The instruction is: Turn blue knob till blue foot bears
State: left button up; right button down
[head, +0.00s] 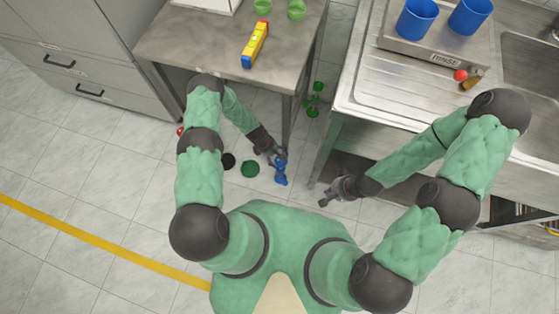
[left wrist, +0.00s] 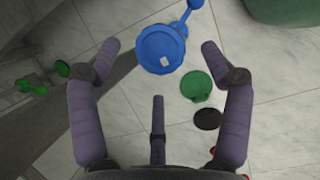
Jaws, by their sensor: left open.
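The blue knob (left wrist: 161,50), a round blue disc with a small white mark, is in the upper middle of the left wrist view. Smaller blue parts (left wrist: 195,4) extend from it to the upper right. In the head view the blue assembly (head: 281,172) is low beside the table leg. I cannot tell whether its foot touches the floor. My left gripper (head: 275,153) is open at the blue assembly, its fingers spread around the knob in the wrist view. Contact is not clear. My right gripper (head: 338,190) is to the right, apart from it; its finger state is unclear.
A table (head: 188,39) carries a yellow level (head: 255,44) and green cups (head: 297,9). Green parts (head: 314,98) stand near its right leg. A green disc (head: 250,168) and black disc (head: 228,160) lie on the floor. A steel counter (head: 375,92) stands right.

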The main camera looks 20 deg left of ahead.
aim_at(280, 161)
pick_arm(q)
jog(key=shift+b+x, duration=0.55)
jog(key=shift+x, duration=1.25)
jog(key=shift+s+d, duration=0.1)
jog(key=c, duration=1.1)
